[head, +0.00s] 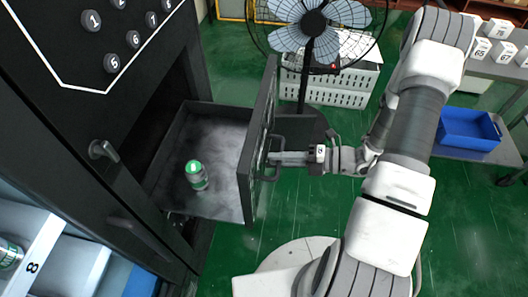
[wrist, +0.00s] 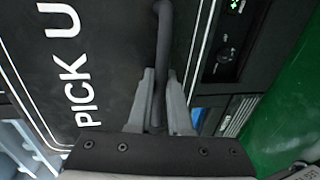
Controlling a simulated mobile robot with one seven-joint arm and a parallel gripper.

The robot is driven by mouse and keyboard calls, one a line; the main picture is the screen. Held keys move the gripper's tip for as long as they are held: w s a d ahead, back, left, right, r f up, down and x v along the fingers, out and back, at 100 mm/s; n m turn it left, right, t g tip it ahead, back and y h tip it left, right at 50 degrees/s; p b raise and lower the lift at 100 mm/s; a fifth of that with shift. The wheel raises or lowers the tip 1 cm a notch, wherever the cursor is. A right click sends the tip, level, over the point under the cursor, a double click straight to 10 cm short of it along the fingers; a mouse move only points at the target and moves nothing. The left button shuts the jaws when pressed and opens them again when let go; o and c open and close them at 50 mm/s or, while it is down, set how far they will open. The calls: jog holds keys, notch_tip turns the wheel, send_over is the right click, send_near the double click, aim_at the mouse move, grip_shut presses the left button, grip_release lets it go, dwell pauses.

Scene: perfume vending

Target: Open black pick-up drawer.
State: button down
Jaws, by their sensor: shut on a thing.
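The black pick-up drawer (head: 222,130) is pulled out of the dark vending machine (head: 85,130) in the head view. A small green-capped bottle (head: 197,176) stands inside it on the grey floor. My gripper (head: 272,158) is at the outer side of the drawer front, at its handle. In the wrist view the drawer front (wrist: 112,75) shows white "PICK U" lettering. The dark bar handle (wrist: 162,50) runs between the two grey fingers of my gripper (wrist: 160,98), which are shut on it.
A fan (head: 314,25) stands behind the drawer, near white crates (head: 330,88). White numbered boxes (head: 497,50) are at the upper right. Green floor (head: 310,210) is open in front of the drawer.

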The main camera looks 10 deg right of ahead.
jog(key=shift+s+d, duration=0.15)
jog(key=shift+d, duration=0.35)
jog(key=c, duration=0.8)
grip_release()
jog(key=shift+c, duration=0.2)
jog(key=p+v, duration=0.1)
jog(key=v, duration=1.6)
jog(key=shift+d, duration=0.2)
